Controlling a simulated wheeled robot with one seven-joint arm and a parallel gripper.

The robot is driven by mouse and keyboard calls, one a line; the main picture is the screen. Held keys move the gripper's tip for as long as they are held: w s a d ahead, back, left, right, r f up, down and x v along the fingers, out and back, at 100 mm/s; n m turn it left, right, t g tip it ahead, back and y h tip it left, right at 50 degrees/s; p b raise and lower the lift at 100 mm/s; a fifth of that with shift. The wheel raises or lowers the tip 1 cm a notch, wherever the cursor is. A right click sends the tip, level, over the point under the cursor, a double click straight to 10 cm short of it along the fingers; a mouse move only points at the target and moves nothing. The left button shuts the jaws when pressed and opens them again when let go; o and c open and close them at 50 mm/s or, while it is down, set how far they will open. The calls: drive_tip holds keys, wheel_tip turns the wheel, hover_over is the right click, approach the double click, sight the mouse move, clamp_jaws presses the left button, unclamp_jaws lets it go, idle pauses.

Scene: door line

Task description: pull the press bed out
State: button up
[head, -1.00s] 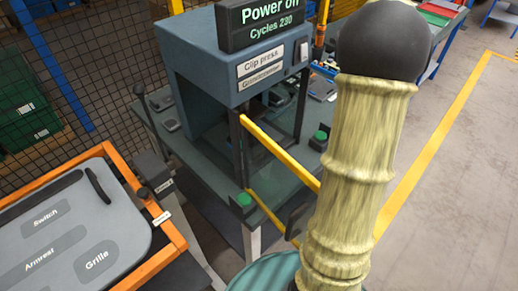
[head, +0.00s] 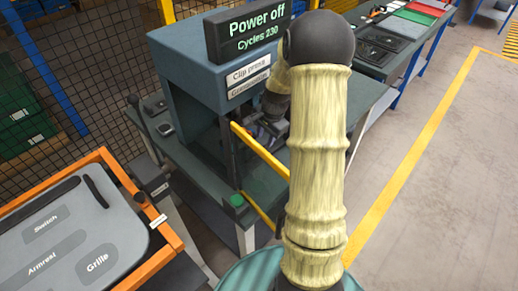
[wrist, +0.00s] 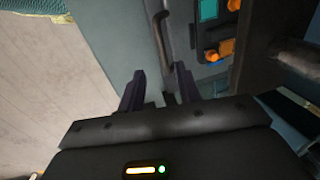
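The clip press (head: 185,75) stands left of my raised arm, and its sign reads "Power off" and "Cycles 230". My arm bends over at the top and reaches down toward the press's front opening. The press bed inside is mostly hidden behind the arm and the housing. In the wrist view my gripper (wrist: 158,88) has its two dark fingers apart. A dark bar (wrist: 162,35) runs ahead of and between the fingertips; I cannot tell whether it is the bed's handle or whether it touches them. Teal and orange parts (wrist: 209,10) lie beyond it to the right.
A yellow bar (head: 258,150) crosses the press front. A green button (head: 237,200) sits on the press table's corner. An orange-framed panel rack (head: 170,235) stands at lower left, with mesh fencing behind. A bench with trays (head: 405,33) is at back right. Floor at right is clear.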

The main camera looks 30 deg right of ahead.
drive_tip(key=f, duration=0.2)
drive_tip(key=w+f+p, duration=0.1)
drive_tip(key=f, duration=0.4)
drive_tip(key=shift+w+a, duration=0.15)
drive_tip(key=shift+a, duration=0.15)
drive_tip(key=shift+f, duration=0.1)
clamp_jaws()
